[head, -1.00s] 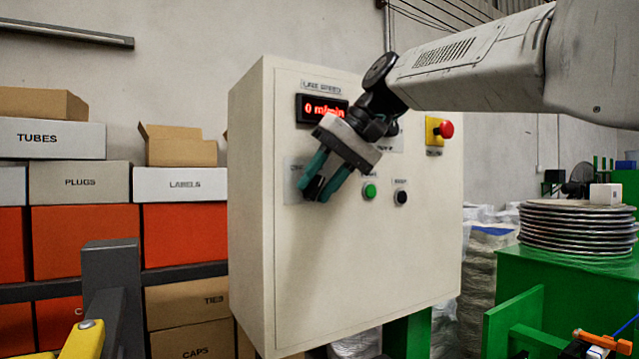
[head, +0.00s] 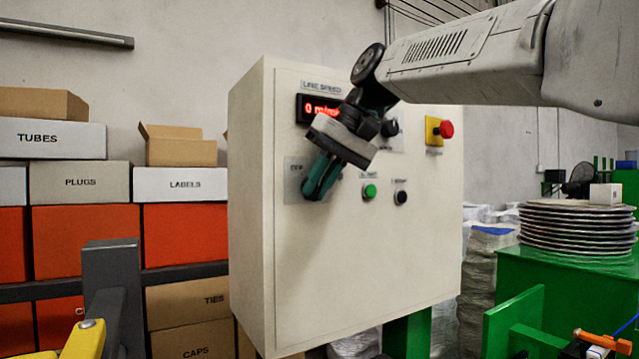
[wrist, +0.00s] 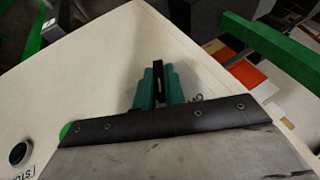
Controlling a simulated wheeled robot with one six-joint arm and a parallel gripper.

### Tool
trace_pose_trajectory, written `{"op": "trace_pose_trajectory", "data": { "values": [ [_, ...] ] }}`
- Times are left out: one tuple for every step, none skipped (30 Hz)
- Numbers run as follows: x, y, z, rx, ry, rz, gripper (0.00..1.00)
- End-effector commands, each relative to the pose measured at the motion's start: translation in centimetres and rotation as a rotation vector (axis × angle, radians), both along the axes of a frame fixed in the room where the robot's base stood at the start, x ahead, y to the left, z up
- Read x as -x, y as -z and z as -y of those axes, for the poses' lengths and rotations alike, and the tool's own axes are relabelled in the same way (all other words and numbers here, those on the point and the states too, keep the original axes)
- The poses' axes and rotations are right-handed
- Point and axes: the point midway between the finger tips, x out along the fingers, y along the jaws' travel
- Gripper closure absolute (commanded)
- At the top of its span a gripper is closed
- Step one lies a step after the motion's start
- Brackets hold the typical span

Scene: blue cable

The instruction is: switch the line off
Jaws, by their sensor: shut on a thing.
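The cream control cabinet (head: 350,270) fills the middle of the head view. A pale switch plate (head: 292,184) with small lettering lies on its left part, partly behind my gripper (head: 314,188). The teal fingers are shut on a black switch handle (wrist: 158,74), which shows between them in the wrist view. The fingers hide most of the handle in the head view, so its exact setting is hard to read. The red display (head: 320,109) above reads 0, with its unit partly covered by my wrist.
A green button (head: 369,192) and a black button (head: 401,197) sit right of my gripper. A red emergency button (head: 446,129) on a yellow base is farther right. Boxes (head: 85,181) stand left of the cabinet; a green machine (head: 570,275) stands right.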

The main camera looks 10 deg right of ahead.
Motion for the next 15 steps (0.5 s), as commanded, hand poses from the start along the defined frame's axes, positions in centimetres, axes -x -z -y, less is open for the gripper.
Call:
{"op": "trace_pose_trajectory", "data": {
  "values": [
    [-0.06,-0.33,-0.22,0.027,0.0,0.023,1.0],
    [-0.05,-0.35,-0.23,0.049,0.0,0.032,1.0],
    [-0.03,-0.38,-0.29,0.079,0.0,0.044,1.0],
    [-0.01,-0.41,-0.34,0.104,-0.001,0.054,1.0],
    [0.0,-0.43,-0.35,0.13,-0.002,0.064,1.0],
    [0.04,-0.45,-0.43,0.163,-0.002,0.077,1.0],
    [0.04,-0.46,-0.45,0.19,-0.002,0.087,1.0],
    [0.06,-0.47,-0.5,0.217,-0.002,0.098,1.0],
    [0.07,-0.47,-0.51,0.253,-0.001,0.112,1.0],
    [0.09,-0.48,-0.56,0.279,-0.002,0.123,1.0],
    [0.09,-0.49,-0.59,0.307,-0.002,0.133,1.0],
    [0.12,-0.5,-0.63,0.342,-0.002,0.147,1.0],
    [0.13,-0.51,-0.66,0.368,-0.002,0.158,1.0],
    [0.13,-0.51,-0.69,0.394,-0.001,0.167,1.0],
    [0.16,-0.51,-0.75,0.429,-0.003,0.181,1.0]
  ]
}}
